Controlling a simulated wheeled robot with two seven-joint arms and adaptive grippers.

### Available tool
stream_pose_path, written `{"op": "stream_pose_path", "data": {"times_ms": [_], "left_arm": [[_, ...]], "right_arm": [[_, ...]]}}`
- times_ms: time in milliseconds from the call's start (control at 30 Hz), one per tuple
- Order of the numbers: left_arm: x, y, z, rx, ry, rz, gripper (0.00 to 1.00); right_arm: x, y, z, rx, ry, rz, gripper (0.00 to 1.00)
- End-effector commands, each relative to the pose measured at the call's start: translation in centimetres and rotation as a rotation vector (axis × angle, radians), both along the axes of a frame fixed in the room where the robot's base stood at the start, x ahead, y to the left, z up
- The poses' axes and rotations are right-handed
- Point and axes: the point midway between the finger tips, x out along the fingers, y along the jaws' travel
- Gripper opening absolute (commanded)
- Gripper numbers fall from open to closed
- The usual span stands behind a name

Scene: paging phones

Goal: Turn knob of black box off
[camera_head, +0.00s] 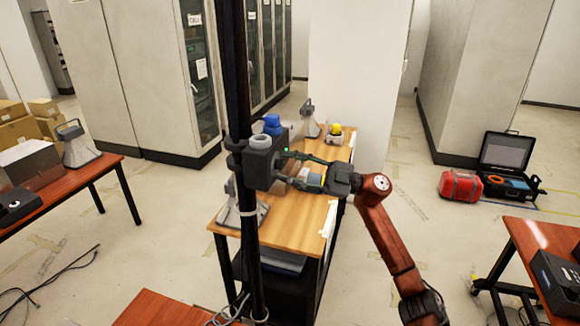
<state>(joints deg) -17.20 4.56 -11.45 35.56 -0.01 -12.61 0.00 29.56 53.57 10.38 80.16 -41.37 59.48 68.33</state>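A dark box (258,168) is fixed to a black vertical pole in the middle of the head view. A light grey round part (262,143) sits on its top, and a small green light shows at its right side. Which part is the knob I cannot tell for sure. My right gripper (283,167) reaches in from the right on a red-orange arm. Its two fingers are spread apart, with the tips close to the box's right side. Whether they touch it I cannot tell. Nothing shows between the fingers. My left gripper is not in view.
A wooden-topped table (290,232) stands behind the pole, bearing grey phone-like units, a blue-capped item (272,124) and a yellow-topped device (335,130). Red-brown tables stand left and right. A red canister (460,186) and open black case (507,165) lie on the floor.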

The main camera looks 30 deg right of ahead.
Motion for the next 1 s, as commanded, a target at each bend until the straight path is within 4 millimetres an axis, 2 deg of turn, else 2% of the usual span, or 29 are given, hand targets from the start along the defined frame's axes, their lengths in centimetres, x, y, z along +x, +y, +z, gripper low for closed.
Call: {"op": "stream_pose_path", "data": {"times_ms": [100, 633, 1000], "left_arm": [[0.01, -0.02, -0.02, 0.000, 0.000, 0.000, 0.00], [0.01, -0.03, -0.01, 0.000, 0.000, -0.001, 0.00], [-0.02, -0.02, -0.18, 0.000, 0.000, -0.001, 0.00]], "right_arm": [[-0.02, -0.03, -0.02, 0.000, 0.000, 0.000, 0.38], [-0.04, -0.08, 0.01, 0.001, 0.000, -0.001, 0.01], [0.01, -0.12, 0.01, -0.032, -0.027, -0.001, 0.00]]}}
